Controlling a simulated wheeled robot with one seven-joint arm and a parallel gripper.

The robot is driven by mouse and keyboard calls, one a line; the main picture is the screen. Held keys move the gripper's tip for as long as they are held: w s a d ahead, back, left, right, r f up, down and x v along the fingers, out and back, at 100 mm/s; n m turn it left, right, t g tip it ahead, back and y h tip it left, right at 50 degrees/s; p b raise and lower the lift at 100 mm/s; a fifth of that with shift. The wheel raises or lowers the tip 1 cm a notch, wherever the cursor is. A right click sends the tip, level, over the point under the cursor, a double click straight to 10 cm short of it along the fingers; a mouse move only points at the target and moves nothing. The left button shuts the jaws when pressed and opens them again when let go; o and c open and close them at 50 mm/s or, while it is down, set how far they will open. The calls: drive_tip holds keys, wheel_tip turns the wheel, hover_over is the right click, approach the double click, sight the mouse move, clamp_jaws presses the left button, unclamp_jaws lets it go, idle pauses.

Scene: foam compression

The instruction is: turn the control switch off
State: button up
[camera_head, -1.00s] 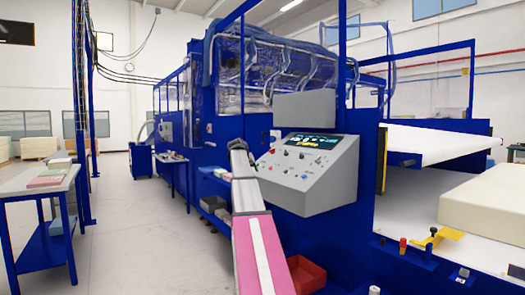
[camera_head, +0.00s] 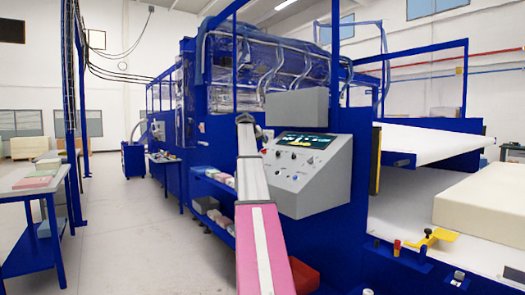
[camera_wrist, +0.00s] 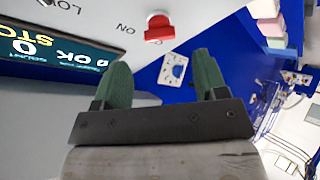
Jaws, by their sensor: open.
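The grey control console (camera_head: 318,180) stands right of my arm in the head view, with a lit display (camera_head: 305,140) and several small knobs on its sloped face. In the wrist view a red knob (camera_wrist: 159,28) stands out from the grey panel, near upside-down "ON" lettering. I cannot tell for sure whether it is the control switch, or its position. My gripper (camera_wrist: 162,62) is open, with two green fingers apart and nothing between them. The red knob lies beyond the fingertips, apart from them. In the head view my arm's far end hides the fingers.
A white plate (camera_wrist: 173,69) with small marks sits on the blue surface beyond the fingers. A red bin (camera_head: 304,276) is below the console. A foam block (camera_head: 488,203) lies on the conveyor at right. The floor aisle (camera_head: 130,230) at left is clear.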

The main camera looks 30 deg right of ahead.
sight(263, 150)
drive_tip(key=x, duration=0.6)
drive_tip(key=shift+a, duration=0.1)
drive_tip(key=c, duration=0.9)
